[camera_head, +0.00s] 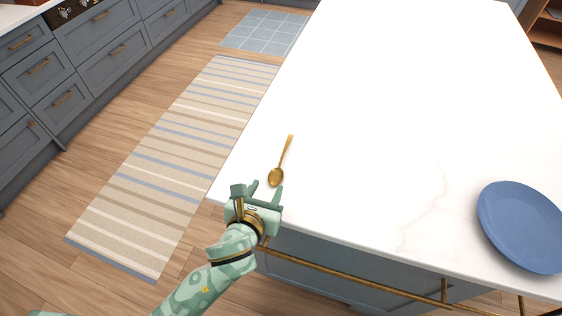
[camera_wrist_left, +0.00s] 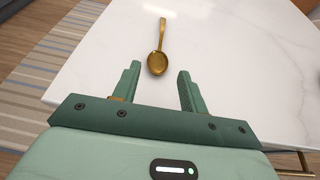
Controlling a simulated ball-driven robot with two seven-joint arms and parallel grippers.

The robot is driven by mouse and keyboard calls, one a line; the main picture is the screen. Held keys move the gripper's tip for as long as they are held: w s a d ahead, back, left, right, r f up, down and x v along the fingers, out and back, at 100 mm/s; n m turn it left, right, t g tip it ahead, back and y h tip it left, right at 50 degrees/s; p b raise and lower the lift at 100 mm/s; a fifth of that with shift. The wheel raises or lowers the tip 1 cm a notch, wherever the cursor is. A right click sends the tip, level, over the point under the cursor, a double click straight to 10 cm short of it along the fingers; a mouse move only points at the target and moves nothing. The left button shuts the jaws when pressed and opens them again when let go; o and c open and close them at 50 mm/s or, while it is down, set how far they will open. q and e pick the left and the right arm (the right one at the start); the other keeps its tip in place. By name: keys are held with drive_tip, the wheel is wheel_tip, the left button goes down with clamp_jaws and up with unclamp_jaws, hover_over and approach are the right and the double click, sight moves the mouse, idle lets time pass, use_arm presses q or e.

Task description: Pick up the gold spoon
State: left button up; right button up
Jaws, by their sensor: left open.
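The gold spoon (camera_head: 277,174) lies flat on the white countertop near its left front corner, with its bowl toward me and its handle pointing away. My left gripper (camera_head: 265,190) is open and empty at the counter's front edge, just short of the spoon's bowl. In the left wrist view the spoon (camera_wrist_left: 157,62) lies ahead of the open fingers (camera_wrist_left: 158,82), roughly in line with the gap between them. The fingers look apart from the spoon; their height over the counter is hard to tell. My right gripper is not in view.
A blue plate (camera_head: 522,226) lies on the white island counter (camera_head: 400,120) at the right. A gold rail (camera_head: 350,275) runs below the counter's front edge. A striped rug (camera_head: 180,150) lies on the floor at left, beside grey-blue drawers (camera_head: 85,45). Most of the counter is clear.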

sight(279, 167)
use_arm(q)
drive_tip(key=b+x, duration=0.1)
drive_tip(key=x, duration=0.4)
drive_tip(key=shift+f, duration=0.15)
drive_tip(key=b+x, duration=0.2)
drive_tip(key=x, duration=0.2)
drive_tip(key=shift+w+f, duration=0.25)
drive_tip(key=shift+f, duration=0.05)
drive_tip(key=shift+w+d, duration=0.1)
drive_tip(key=shift+w, duration=0.1)
drive_tip(key=shift+s+r, duration=0.1)
clamp_jaws()
